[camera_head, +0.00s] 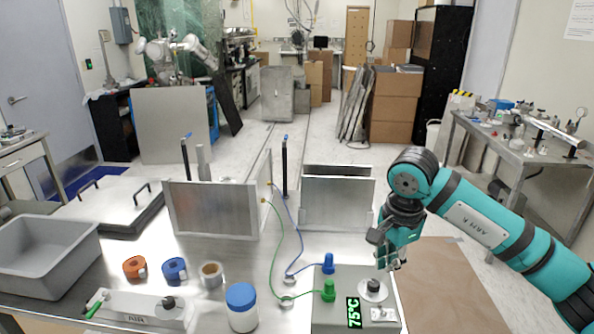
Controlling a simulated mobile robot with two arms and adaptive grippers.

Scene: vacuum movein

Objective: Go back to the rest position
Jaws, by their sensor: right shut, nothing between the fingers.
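My right gripper (388,262) comes in from the right on a teal arm. It is shut and empty, pointing down just above the dial (373,290) of a grey control box. The fingertips are close to the dial; I cannot tell whether they touch it. The control box (335,312) has a green display (353,312) reading 75°C, plus blue and green connectors on top. My left gripper is not in view.
On the metal table stand a grey bin (45,262), a lidded vessel (115,205), two metal boxes (212,212) (338,205), tape rolls (174,268) and a blue-capped jar (242,310). Thin cables run to the control box. A brown board (445,285) at the right is bare.

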